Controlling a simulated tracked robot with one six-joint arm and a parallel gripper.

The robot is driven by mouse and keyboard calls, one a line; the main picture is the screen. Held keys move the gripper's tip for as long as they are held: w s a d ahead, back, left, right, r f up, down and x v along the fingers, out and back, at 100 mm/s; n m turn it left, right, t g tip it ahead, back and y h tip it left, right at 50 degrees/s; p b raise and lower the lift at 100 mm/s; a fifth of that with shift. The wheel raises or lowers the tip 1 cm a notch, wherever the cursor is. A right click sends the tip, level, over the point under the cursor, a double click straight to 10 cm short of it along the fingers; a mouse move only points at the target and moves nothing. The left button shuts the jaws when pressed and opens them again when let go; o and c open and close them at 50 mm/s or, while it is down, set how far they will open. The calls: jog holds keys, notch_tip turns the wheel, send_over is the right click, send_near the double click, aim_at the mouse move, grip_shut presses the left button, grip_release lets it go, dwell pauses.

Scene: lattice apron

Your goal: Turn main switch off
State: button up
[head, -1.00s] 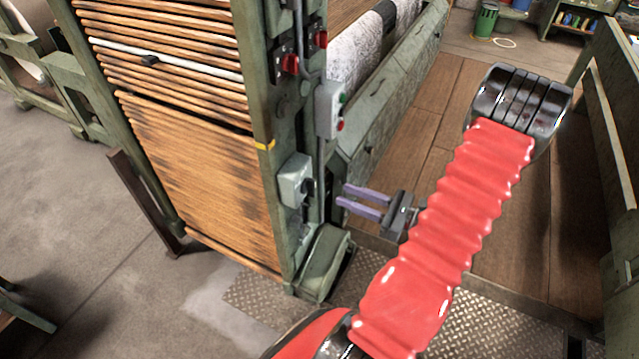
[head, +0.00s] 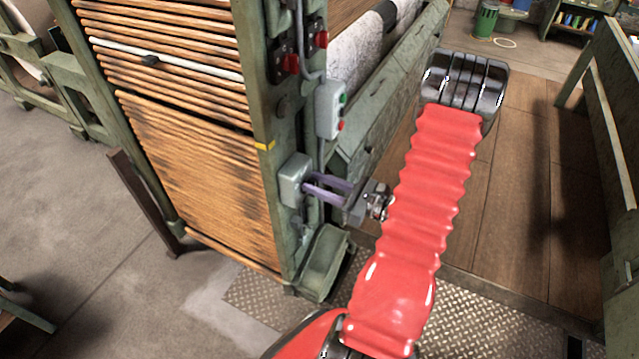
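A grey switch box (head: 294,181) is mounted on the green machine post in the head view; I take it as the main switch. Its dark handle, on the right face, is now mostly hidden by my fingers, so its position cannot be read. My gripper (head: 306,182) has two purple fingers pointing left, with their tips at the right face of this box. A gap shows between the fingers, so it looks open, with the fingers about the handle. Whether they touch it cannot be told.
A push-button box (head: 330,110) with green and red buttons sits just above my gripper. Two red rotary handles (head: 290,64) are higher on the post (head: 268,165). A green foot housing (head: 322,262) stands below. Wooden floor (head: 520,190) lies open to the right.

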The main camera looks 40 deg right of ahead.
jog(key=shift+c, duration=0.2)
grip_shut()
dwell(0.3)
jog(key=shift+n, duration=0.3)
jog(key=n, duration=0.2)
jog(key=a+n, duration=0.1)
jog(key=n, duration=0.4)
jog(key=shift+s+a+f, duration=0.2)
jog(key=shift+s+a, duration=0.05)
jog(key=shift+s, duration=0.05)
jog(key=n, duration=0.3)
jog(key=f+n, duration=0.1)
jog(key=n, duration=0.1)
jog(key=shift+s+a, duration=0.1)
jog(key=shift+a, duration=0.3)
jog(key=n, duration=0.2)
jog(key=f+n, duration=0.1)
jog(key=n, duration=0.2)
jog(key=shift+a+f, duration=0.1)
jog(key=shift+a, duration=0.05)
jog(key=shift+n, duration=0.3)
